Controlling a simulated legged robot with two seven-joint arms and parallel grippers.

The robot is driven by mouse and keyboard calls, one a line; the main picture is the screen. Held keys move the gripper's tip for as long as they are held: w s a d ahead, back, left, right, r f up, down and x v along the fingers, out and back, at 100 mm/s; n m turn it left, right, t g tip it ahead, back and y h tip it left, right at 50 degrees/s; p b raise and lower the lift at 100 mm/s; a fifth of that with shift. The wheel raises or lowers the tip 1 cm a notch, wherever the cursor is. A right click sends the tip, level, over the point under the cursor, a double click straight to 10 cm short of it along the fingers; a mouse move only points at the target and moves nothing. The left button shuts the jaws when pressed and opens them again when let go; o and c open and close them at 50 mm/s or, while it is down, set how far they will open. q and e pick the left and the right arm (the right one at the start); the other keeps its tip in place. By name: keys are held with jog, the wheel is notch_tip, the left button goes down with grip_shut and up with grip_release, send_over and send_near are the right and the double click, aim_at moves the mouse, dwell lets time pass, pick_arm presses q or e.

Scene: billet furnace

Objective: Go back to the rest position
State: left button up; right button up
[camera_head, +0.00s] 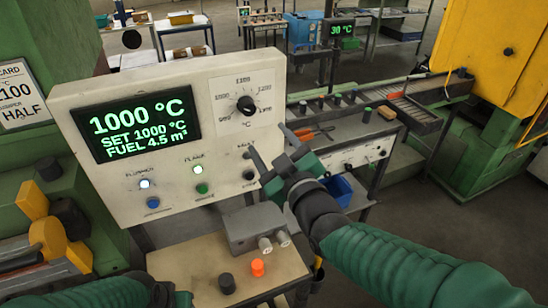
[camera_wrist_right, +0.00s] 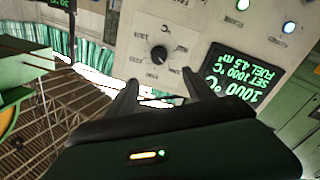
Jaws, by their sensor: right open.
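My right gripper (camera_head: 266,138) is open and empty in the head view, in front of the right edge of the white control panel (camera_head: 225,175). In the wrist view the two dark fingers of this gripper (camera_wrist_right: 159,79) stand apart with nothing between them. The panel's screen (camera_head: 137,124) reads 1000 °C, set 1000 °C, fuel 4.5 m³. Its black dial (camera_head: 245,104) is clear of the gripper, and the dial also shows in the wrist view (camera_wrist_right: 159,53). Part of my left arm (camera_head: 95,293) shows at the bottom left; its gripper is not visible.
A bench (camera_head: 190,268) below the panel carries a grey box (camera_head: 252,228), a black knob (camera_head: 227,283) and an orange knob (camera_head: 257,267). A workbench (camera_head: 350,160) with a roller track stands behind my right gripper. A yellow machine (camera_head: 490,50) is at the right.

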jog(key=shift+v, duration=0.8)
jog(key=shift+f, duration=0.1)
jog(key=s+d+f+m+g+h+b, duration=0.1)
jog(key=s+d+f+m+g+h, duration=0.15)
jog(key=f, duration=0.55)
jog(key=s+d+f+m+g+h+b, duration=0.1)
jog(key=s+d+f+g, duration=0.2)
jog(key=f, duration=0.6)
jog(key=s+d+f+m+g+h+b, duration=0.1)
jog(key=d+f+m+g, duration=0.15)
jog(key=d+f, duration=0.4)
jog(key=s+d+f+m+g+h+b, duration=0.1)
jog(key=s+d+f+m+g, duration=0.2)
jog(key=s+f, duration=0.9)
jog(key=g, duration=0.3)
jog(key=shift+s+f+m+g, duration=0.3)
jog(key=shift+s, duration=0.1)
jog(key=shift+d, duration=0.1)
